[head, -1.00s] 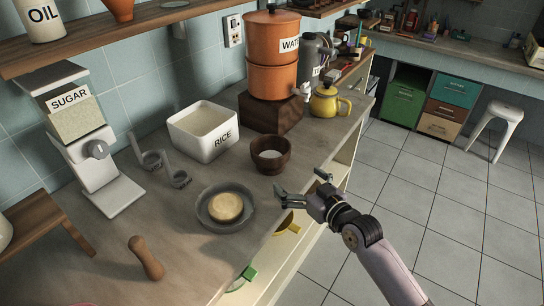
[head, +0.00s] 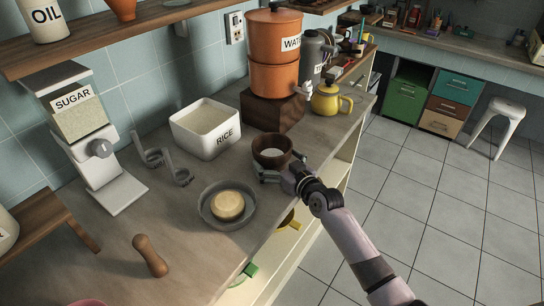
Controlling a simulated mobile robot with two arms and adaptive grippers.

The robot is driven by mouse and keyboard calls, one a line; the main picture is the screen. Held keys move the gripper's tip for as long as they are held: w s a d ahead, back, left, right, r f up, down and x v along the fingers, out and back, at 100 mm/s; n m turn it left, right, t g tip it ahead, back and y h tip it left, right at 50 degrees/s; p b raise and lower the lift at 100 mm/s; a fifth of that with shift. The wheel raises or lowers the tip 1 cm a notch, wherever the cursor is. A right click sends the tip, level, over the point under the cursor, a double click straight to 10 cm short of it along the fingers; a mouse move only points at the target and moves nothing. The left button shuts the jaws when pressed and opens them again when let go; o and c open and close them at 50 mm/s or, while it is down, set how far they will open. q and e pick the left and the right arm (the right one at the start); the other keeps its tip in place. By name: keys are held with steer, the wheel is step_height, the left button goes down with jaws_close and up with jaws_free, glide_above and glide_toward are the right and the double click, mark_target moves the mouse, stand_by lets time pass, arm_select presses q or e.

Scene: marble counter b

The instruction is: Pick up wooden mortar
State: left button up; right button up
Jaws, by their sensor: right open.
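The wooden mortar (head: 271,143) is a dark brown round bowl standing upright on the counter, with something pale inside. My right gripper (head: 279,172) is at the mortar's near side. Its fingers are spread, one on the left and one on the right of the mortar's lower part. I cannot tell whether they touch it. The lower front of the mortar is partly hidden by the gripper. My left gripper is not in view.
A white rice container (head: 205,131) stands left of the mortar, and a wooden block (head: 272,112) under the orange water dispenser (head: 274,75) is behind it. A grey bowl (head: 210,219) with a round pale item is at the near left. A wooden pestle (head: 150,256) lies further left.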

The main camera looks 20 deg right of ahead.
steer(key=shift+c, duration=0.4)
steer(key=c, duration=1.2)
steer(key=shift+r, duration=0.1)
steer(key=shift+c, duration=0.3)
steer(key=shift+r, duration=0.2)
